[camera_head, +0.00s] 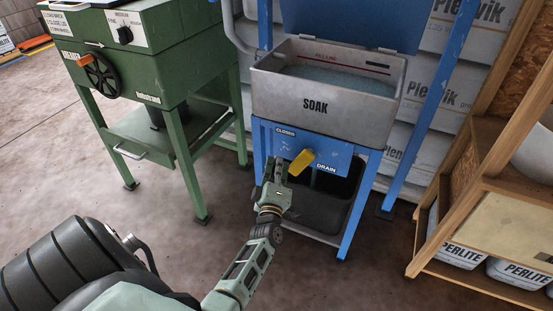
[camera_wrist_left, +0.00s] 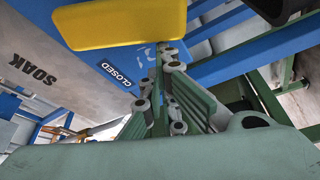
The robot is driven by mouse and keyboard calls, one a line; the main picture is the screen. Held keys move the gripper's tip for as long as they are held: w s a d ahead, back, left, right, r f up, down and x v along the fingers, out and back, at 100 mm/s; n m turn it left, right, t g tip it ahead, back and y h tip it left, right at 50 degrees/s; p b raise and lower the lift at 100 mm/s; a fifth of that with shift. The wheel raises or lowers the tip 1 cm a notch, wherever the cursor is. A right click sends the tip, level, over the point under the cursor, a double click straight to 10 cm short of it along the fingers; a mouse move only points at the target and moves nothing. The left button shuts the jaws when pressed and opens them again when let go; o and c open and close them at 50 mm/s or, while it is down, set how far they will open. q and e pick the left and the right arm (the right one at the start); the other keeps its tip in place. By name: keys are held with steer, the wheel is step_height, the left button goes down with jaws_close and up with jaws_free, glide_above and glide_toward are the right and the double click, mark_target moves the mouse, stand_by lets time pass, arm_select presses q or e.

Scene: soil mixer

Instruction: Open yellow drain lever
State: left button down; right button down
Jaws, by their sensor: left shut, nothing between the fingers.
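The yellow drain lever (camera_head: 301,162) is on the blue front panel below the grey SOAK basin. It slants from upper right to lower left, between the CLOSED label (camera_head: 285,131) and the DRAIN label (camera_head: 326,168). My left gripper (camera_head: 277,170) is shut and empty, just left of the lever's lower end. In the left wrist view the yellow lever (camera_wrist_left: 120,22) is large at the top, beside the shut fingers (camera_wrist_left: 165,55). I cannot tell whether the fingers touch it. My right gripper is not in view.
The SOAK basin (camera_head: 318,104) holds bluish water. A dark tub (camera_head: 315,208) stands under the panel between blue legs. A green machine (camera_head: 150,62) stands to the left, and wooden shelving (camera_head: 470,180) with perlite bags is to the right. The floor in front is clear.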

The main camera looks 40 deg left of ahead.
arm_select(q)
steer(key=d+f+n, duration=0.1)
steer(key=n, duration=0.1)
steer(key=f+n+g, duration=0.1)
steer(key=d+f+n+p, duration=0.1)
steer(key=n, duration=0.1)
steer(key=shift+w+d+f+n+g, duration=0.1)
steer(key=shift+w+d+n+g, duration=0.2)
steer(key=shift+d+g, duration=0.1)
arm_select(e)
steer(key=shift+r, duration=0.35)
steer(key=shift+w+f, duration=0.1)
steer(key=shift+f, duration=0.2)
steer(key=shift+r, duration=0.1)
